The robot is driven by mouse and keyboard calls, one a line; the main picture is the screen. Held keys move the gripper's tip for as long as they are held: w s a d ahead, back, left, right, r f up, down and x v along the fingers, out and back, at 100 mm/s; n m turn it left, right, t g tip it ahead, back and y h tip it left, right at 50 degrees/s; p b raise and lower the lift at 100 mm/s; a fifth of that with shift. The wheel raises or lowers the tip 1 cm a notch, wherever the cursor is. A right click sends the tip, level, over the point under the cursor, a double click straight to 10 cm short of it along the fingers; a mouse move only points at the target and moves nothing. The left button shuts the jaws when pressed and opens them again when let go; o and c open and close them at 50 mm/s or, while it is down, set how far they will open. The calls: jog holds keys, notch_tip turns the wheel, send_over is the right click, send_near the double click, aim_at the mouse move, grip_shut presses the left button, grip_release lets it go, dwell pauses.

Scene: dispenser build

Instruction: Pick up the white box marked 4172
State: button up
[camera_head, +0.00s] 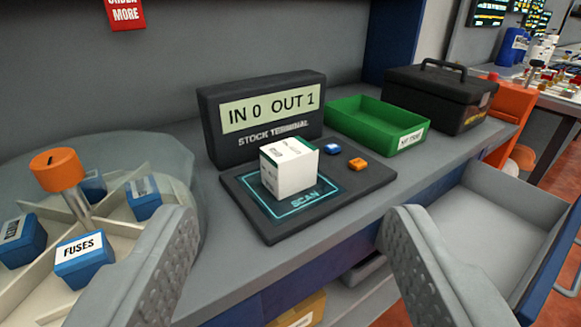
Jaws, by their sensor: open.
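A white box (290,170) with dark green edging sits on the black scan pad, inside the glowing cyan outline marked SCAN. Small print shows on its faces, but I cannot read a number on it. My gripper (290,235) is open and empty, with one grey finger at the lower left and the other at the lower right. The box lies beyond the fingertips, roughly centred between them, and neither finger appears to touch it.
A stock terminal (268,145) reading IN 0 OUT 1 stands behind the pad (345,193). Left is a divided carousel with blue boxes (85,262) and an orange knob (57,170). A green tray (375,112), black toolbox (440,95) and open drawer (490,220) are right.

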jog(key=o, duration=0.7)
jog(key=w, duration=0.1)
jog(key=w+g, duration=0.1)
jog(key=w, duration=0.1)
jog(key=shift+d+r, duration=0.2)
jog(key=shift+r, duration=0.15)
jog(key=shift+c, duration=0.2)
jog(key=n+g+y, duration=0.3)
jog(key=n+g, duration=0.4)
jog(key=g, duration=0.5)
send_over(290, 149)
jog(key=s+d, duration=0.3)
jog(key=s, duration=0.2)
jog(key=shift+g, duration=0.3)
jog(key=x, duration=1.2)
jog(key=shift+w+d+f, duration=0.2)
jog(key=shift+w+f, duration=0.1)
jog(key=shift+w, duration=0.05)
jog(key=shift+d+x, duration=0.15)
jog(key=shift+x, duration=1.2)
jog(key=shift+d+x, duration=0.1)
jog(key=shift+x, duration=1.25)
